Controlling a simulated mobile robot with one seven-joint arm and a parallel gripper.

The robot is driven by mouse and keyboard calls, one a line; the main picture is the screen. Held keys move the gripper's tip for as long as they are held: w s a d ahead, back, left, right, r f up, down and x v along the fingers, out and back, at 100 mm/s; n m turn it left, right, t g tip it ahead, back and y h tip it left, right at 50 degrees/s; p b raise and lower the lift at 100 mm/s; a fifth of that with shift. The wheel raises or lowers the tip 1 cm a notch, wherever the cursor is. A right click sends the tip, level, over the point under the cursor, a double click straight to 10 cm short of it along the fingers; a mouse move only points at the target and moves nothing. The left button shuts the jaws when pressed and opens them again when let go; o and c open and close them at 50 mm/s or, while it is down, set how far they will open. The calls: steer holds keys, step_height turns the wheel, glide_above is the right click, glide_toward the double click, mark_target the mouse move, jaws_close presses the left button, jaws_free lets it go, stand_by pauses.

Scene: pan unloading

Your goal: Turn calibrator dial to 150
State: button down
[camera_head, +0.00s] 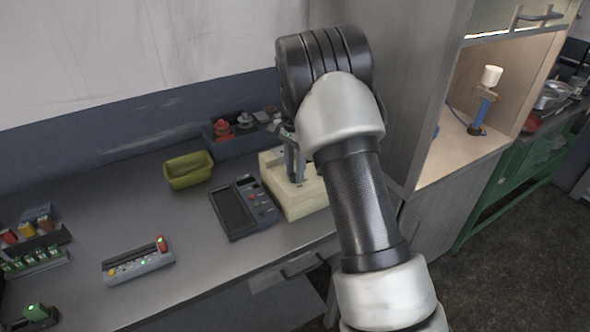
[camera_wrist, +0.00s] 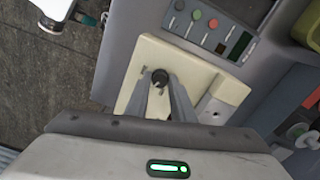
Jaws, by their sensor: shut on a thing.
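The calibrator (camera_head: 288,207) is a cream-coloured box on the grey bench, partly hidden behind my arm in the head view. The wrist view shows the top of the calibrator (camera_wrist: 188,52) with a small round black dial (camera_wrist: 160,76). My gripper (camera_head: 294,176) points down onto the box. In the wrist view my gripper (camera_wrist: 160,84) has its two fingers on either side of the dial, shut on it. The dial's marks and its reading are too small to make out.
A dark device with coloured buttons (camera_head: 243,206) stands close left of the calibrator. A yellow-green bin (camera_head: 189,170) and a dark tray with red parts (camera_head: 240,136) are behind. A grey button box (camera_head: 138,261) lies further left. The bench between them is clear.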

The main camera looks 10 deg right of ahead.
steer(key=shift+r, duration=0.1)
stand_by(0.3)
steer(key=c, duration=1.5)
jaws_free()
step_height(320, 180, up, 17)
steer(key=shift+r, duration=0.2)
